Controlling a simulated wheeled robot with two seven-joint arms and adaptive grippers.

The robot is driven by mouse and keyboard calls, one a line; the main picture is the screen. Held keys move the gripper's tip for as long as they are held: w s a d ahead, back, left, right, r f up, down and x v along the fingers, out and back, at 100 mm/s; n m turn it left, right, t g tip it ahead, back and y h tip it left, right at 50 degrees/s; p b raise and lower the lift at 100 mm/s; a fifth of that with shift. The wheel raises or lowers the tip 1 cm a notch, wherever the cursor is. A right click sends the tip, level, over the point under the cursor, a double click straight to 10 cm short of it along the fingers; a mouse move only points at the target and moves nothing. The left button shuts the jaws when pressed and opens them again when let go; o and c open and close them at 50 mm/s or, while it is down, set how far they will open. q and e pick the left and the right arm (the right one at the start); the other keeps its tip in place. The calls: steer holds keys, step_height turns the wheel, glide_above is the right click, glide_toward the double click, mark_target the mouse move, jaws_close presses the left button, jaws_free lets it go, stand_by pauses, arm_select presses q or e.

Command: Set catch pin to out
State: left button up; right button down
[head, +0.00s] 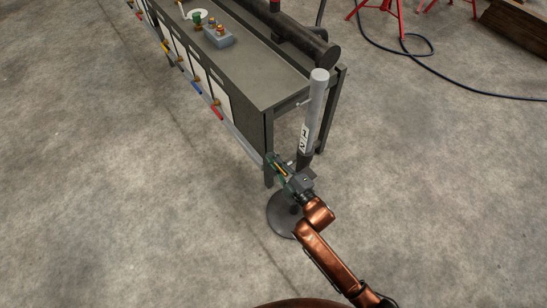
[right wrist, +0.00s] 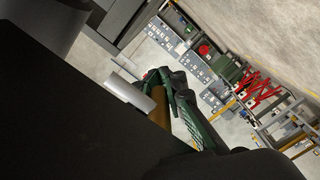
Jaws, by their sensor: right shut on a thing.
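A tall post (head: 314,105), pale grey above and dark below with a white label, stands on a round dark base (head: 282,221) beside the bench. My right gripper (head: 279,168) is at the dark lower part of the post, on its left side. Its green fingers (right wrist: 181,105) are shut on a brass-coloured piece (right wrist: 159,94), which I take to be the catch pin. A short silver cylinder (right wrist: 130,96) shows just left of the brass piece. I cannot tell how far the pin is drawn out. My left gripper is out of view.
Red stands (head: 385,12) and a cable (head: 455,80) lie farther back.

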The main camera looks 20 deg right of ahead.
steer(key=c, duration=2.3)
jaws_free()
steer(key=shift+s+a+f, duration=0.2)
steer(key=shift+a, duration=0.05)
steer(key=o, duration=0.4)
steer(key=shift+r, duration=0.1)
steer(key=shift+c, duration=0.2)
steer(key=shift+d, duration=0.1)
steer(key=v, duration=1.2)
